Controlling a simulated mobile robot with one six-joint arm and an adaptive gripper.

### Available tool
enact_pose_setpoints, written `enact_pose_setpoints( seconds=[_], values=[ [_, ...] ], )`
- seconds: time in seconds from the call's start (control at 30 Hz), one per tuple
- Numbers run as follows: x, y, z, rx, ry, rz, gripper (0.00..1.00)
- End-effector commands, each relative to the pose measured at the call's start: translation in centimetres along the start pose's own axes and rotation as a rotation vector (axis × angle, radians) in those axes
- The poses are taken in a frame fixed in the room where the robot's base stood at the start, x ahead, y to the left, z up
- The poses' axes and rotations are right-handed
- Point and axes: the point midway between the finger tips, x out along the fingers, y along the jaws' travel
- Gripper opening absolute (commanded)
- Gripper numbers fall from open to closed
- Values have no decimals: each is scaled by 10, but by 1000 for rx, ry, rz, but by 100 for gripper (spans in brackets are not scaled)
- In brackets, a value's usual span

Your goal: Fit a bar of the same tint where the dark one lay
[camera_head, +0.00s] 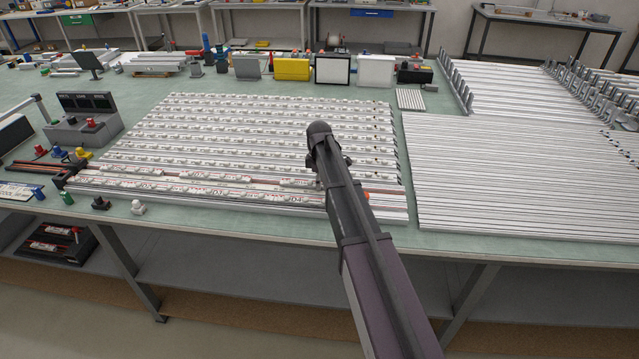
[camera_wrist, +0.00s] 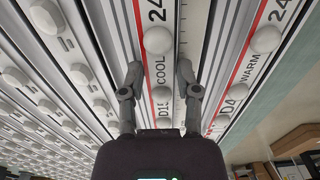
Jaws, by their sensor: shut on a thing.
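In the wrist view my gripper (camera_wrist: 159,78) is closed on a white LED bar (camera_wrist: 159,14) with a red edge stripe and round lenses, printed "24", "COOL" and "D15". One finger lies on each side of it. A similar bar (camera_wrist: 264,40), printed "24" and "WARM", lies to the right. In the head view my gripper (camera_head: 322,172) is over the front right part of the lightbox frame (camera_head: 405,190), and my arm hides its fingertips. I cannot tell whether the held bar is seated or raised. I cannot make out an unlit bar or an empty place.
Rows of white lens bars (camera_head: 230,125) fill the frame behind my gripper. Long bare rails (camera_head: 520,170) lie to its right. A grey box with dark displays (camera_head: 85,118) and small coloured parts stand at the left. Panels, including a yellow one (camera_head: 291,69), stand behind.

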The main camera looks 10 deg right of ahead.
Motion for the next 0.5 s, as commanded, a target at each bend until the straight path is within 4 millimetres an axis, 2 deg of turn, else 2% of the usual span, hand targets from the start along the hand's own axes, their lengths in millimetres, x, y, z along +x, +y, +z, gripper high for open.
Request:
enact_pose_setpoints(
  seconds=[0.23,0.27,0.3,0.37,0.5],
  values=[
    [3,0,0,0,0,0,0],
    [2,0,0,0,0,0,48],
    [2,0,0,0,0,0,60],
    [2,0,0,0,0,0,76],
    [2,0,0,0,0,0,76]
  ],
)
